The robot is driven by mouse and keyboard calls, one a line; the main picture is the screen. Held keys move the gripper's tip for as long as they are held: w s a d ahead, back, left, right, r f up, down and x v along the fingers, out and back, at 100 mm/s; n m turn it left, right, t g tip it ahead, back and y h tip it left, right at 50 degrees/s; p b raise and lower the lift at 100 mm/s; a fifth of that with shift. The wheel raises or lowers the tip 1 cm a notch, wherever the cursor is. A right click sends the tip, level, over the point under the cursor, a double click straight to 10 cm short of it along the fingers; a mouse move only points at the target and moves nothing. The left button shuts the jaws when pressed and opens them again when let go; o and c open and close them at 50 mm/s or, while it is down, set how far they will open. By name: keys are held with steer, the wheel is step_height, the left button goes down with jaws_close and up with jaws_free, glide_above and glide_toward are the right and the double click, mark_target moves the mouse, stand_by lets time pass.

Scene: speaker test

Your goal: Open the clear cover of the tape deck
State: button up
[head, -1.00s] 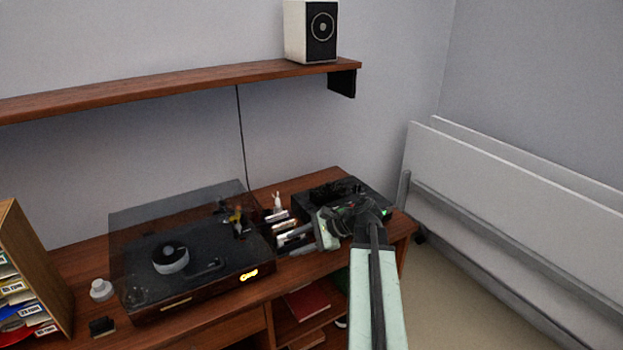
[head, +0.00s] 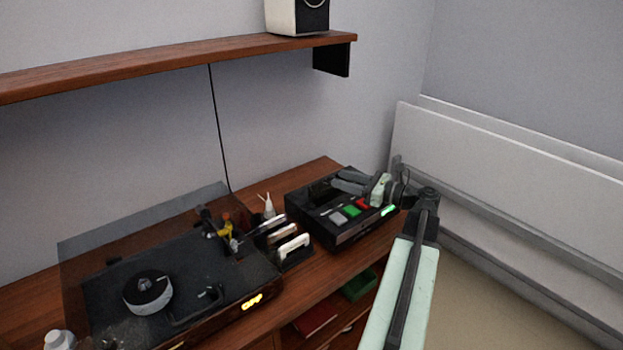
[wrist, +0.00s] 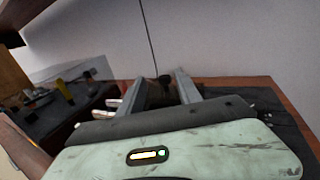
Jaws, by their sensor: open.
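The tape deck (head: 345,232) is a black box at the right end of the desk, with grey, green and red keys and a small green light on its front. Its clear cover cannot be made out clearly; my gripper and wrist block part of the top. My gripper (head: 346,181) is over the deck's top toward its rear right, fingers pointing left. In the wrist view the two grey fingers (wrist: 160,84) stand apart, with a dark shape between or beyond them. I cannot tell whether they touch the deck.
A turntable (head: 190,275) with a raised tinted lid stands to the left. A rack of cassettes (head: 290,246) sits between it and the deck. A wall shelf (head: 180,68) with a speaker (head: 298,17) hangs above. White panels (head: 500,170) stand to the right.

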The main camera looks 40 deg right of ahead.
mark_target(322, 182)
steer(key=shift+w+d+f+b, duration=0.1)
steer(key=shift+d+f+b, duration=0.2)
steer(key=shift+f, duration=0.2)
steer(key=shift+w+r, duration=0.1)
steer(key=x, duration=0.7)
steer(key=shift+w+a, duration=0.15)
steer(key=shift+w, duration=0.2)
jaws_close()
stand_by(0.7)
